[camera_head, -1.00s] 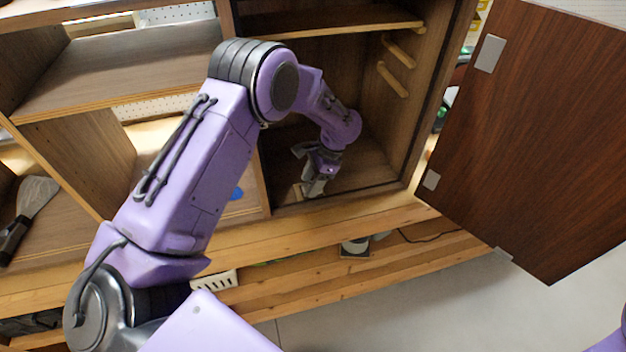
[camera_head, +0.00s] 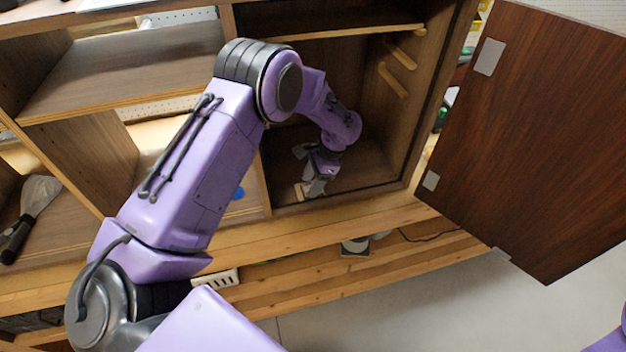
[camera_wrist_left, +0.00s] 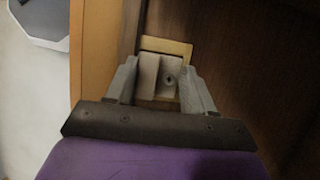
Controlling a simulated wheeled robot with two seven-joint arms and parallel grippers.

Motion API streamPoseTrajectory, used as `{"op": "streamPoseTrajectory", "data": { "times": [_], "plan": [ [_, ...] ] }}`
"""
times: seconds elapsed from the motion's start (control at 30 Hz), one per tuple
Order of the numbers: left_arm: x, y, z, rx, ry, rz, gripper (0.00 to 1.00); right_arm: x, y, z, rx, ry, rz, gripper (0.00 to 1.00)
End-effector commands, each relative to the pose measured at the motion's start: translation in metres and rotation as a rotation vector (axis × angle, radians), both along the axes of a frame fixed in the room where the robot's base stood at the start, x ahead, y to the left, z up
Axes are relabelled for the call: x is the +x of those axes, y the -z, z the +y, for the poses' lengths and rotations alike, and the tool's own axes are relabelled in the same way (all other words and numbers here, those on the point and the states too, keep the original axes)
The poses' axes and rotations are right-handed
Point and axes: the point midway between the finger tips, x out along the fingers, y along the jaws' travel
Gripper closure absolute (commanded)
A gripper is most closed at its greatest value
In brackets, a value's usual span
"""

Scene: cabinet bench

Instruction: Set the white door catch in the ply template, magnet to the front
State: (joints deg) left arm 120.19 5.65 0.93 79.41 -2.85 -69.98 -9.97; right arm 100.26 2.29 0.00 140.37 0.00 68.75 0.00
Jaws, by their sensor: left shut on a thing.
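My left gripper (camera_head: 314,188) is low inside the open right-hand cabinet bay, near its front edge. In the left wrist view, its two grey fingers (camera_wrist_left: 162,92) are shut on the white door catch (camera_wrist_left: 148,76), which has a small dark round spot on its right part. The pale ply template (camera_wrist_left: 178,47) shows just beyond the catch, and its edge also shows left of the fingers in the head view (camera_head: 298,191). The catch is at or over the template; I cannot tell whether it is seated. The magnet is not clearly visible. My right gripper is out of view.
The bay's left divider and front edge lie close to the gripper. The dark door (camera_head: 540,140) stands open at the right.

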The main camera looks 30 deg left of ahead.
Motion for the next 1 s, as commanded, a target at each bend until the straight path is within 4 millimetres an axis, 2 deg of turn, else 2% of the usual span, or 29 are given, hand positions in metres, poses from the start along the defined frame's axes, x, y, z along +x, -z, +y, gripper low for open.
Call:
{"op": "streamPoseTrajectory", "data": {
  "times": [1.0],
  "plan": [
    [0.0003,0.0066,-0.0001,0.0,0.0,-0.001,0.67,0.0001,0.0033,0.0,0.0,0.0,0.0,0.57]
  ]
}}
